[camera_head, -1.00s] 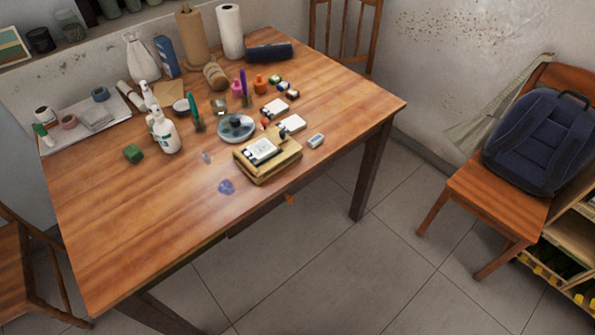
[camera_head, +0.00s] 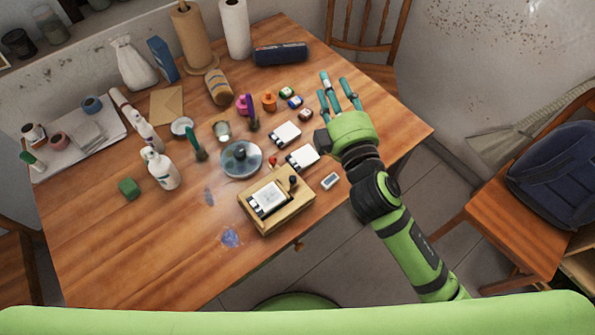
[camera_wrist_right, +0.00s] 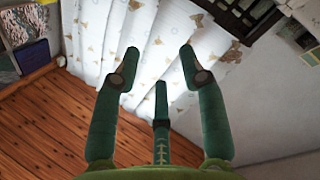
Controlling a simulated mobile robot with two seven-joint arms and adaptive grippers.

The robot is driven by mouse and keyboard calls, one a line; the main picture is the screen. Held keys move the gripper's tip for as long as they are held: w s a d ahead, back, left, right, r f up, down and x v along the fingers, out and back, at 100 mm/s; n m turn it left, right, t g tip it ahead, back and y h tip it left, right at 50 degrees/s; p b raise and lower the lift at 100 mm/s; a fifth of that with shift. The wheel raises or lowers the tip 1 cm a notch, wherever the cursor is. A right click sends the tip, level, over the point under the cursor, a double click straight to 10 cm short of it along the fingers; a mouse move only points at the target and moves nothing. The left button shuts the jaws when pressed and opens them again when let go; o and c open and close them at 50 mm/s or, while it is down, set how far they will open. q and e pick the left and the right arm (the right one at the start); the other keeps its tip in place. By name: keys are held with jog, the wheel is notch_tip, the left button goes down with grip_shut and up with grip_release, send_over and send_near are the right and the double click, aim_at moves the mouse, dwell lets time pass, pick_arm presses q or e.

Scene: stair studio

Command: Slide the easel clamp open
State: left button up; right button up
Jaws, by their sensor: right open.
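A small wooden box easel (camera_head: 288,215) sits near the table's front right edge in the head view. A white panel (camera_head: 267,196) with dark edge pieces lies on its top. A small black knob (camera_head: 293,181) stands at its back right corner; I cannot tell which dark part is the clamp or how far it is open. My right gripper (camera_head: 337,88) is above the table's right part, behind and right of the easel, apart from it. Its fingers are spread and empty, also in the right wrist view (camera_wrist_right: 160,60). My left gripper is out of view.
A white eraser-like block (camera_head: 330,181) lies right of the easel. A spray bottle (camera_head: 160,169) stands to the left. The table's front left (camera_head: 110,250) is clear.

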jog(key=s+a+r+n+g+y, duration=0.25)
jog(key=a+r+n+y, duration=0.45)
jog(key=a+n+y, duration=0.5)
jog(key=s+a+n+g+y, duration=0.2)
jog(key=s+a+n+g, duration=0.2)
jog(key=n+g, duration=0.45)
jog(key=n+g+h, duration=0.7)
jog(key=n+h, duration=0.7)
jog(key=n, duration=0.3)
send_near(293, 177)
jog(key=f, duration=0.2)
jog(key=p+x, duration=0.1)
jog(key=x, duration=0.1)
jog(key=p+x, duration=0.1)
jog(key=x, duration=0.2)
jog(key=shift+a, duration=0.4)
jog(key=shift+x, duration=0.75)
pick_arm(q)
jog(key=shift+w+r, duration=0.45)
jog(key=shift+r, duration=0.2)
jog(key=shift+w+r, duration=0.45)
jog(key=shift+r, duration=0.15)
pick_arm(e)
grip_shut()
